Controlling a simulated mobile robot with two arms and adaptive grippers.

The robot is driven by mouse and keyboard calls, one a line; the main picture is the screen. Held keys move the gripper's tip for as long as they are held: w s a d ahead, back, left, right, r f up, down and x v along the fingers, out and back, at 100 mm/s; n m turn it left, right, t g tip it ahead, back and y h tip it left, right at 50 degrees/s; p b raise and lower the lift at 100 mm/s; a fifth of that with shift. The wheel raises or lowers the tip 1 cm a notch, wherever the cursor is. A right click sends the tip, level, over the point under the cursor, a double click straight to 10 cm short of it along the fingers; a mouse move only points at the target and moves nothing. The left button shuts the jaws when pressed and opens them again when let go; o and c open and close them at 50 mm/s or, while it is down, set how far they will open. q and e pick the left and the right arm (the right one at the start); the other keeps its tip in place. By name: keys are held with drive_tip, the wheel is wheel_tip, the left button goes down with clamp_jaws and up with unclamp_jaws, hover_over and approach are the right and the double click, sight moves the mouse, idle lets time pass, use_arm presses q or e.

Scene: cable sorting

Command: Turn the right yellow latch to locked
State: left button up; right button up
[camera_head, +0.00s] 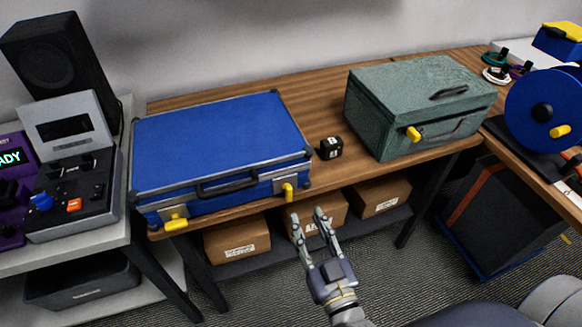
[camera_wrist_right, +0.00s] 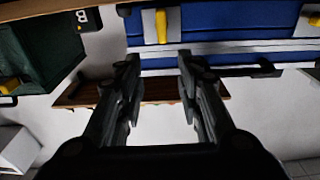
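A closed blue case (camera_head: 220,145) lies on the wooden table. Its right yellow latch (camera_head: 288,192) sits on the metal plate at the front right and points roughly up and down. Its left yellow latch (camera_head: 176,224) lies roughly sideways. My right gripper (camera_head: 307,213) is open and empty, in front of and a little below the right latch. In the right wrist view, a yellow latch (camera_wrist_right: 161,26) on the blue case (camera_wrist_right: 215,18) shows beyond the gap between my open fingers (camera_wrist_right: 159,58), apart from them. My left gripper is not in view.
A green toolbox (camera_head: 420,100) with a yellow latch (camera_head: 413,133) stands to the right. A small black block (camera_head: 330,148) lies between it and the blue case. Cardboard boxes (camera_head: 238,240) sit on the shelf below. A blue reel (camera_head: 545,108) is at far right.

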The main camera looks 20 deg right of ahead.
sight(290, 190)
drive_tip(key=shift+g, duration=0.4)
drive_tip(key=w, duration=0.3)
drive_tip(key=w+p, duration=0.1)
drive_tip(key=w, duration=0.2)
drive_tip(key=w+p, duration=0.1)
drive_tip(key=w, duration=0.3)
drive_tip(key=shift+a+f, duration=0.15)
drive_tip(key=shift+a, duration=0.2)
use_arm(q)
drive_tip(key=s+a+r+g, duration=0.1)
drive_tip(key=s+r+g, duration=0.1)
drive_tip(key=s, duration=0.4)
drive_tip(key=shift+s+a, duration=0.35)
use_arm(e)
clamp_jaws()
